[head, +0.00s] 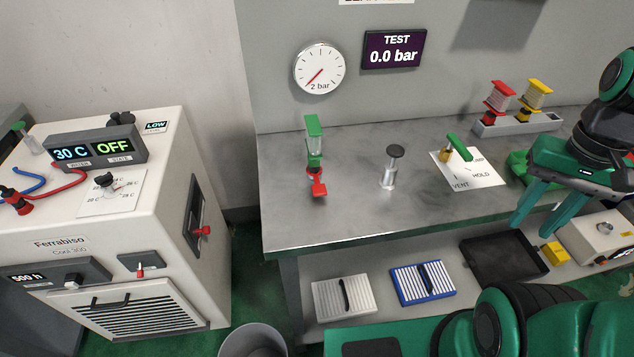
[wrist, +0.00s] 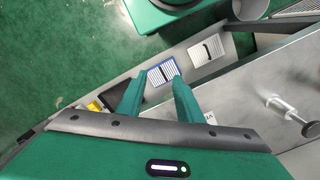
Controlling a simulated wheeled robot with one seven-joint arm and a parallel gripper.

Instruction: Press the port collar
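My gripper (head: 534,233) is at the right in the head view, over the bench's front edge. Its two green fingers point down, stand apart and hold nothing; the wrist view also shows my gripper (wrist: 160,80) empty. A short silver post with a dark round cap (head: 395,151) stands upright on the bench, well to the left of my gripper. In the wrist view the post (wrist: 285,108) is at the right, apart from the fingers. No part is labelled as the port collar, so I cannot tell for sure whether it is on this post.
A green-and-red fitting (head: 314,150) stands left of the post. A green-handled valve (head: 459,147) on a VENT/HOLD plate lies between post and gripper. Red and yellow fittings (head: 515,105) stand behind. The wall display (head: 394,50) reads 0.0 bar. The bench front (head: 350,228) is clear.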

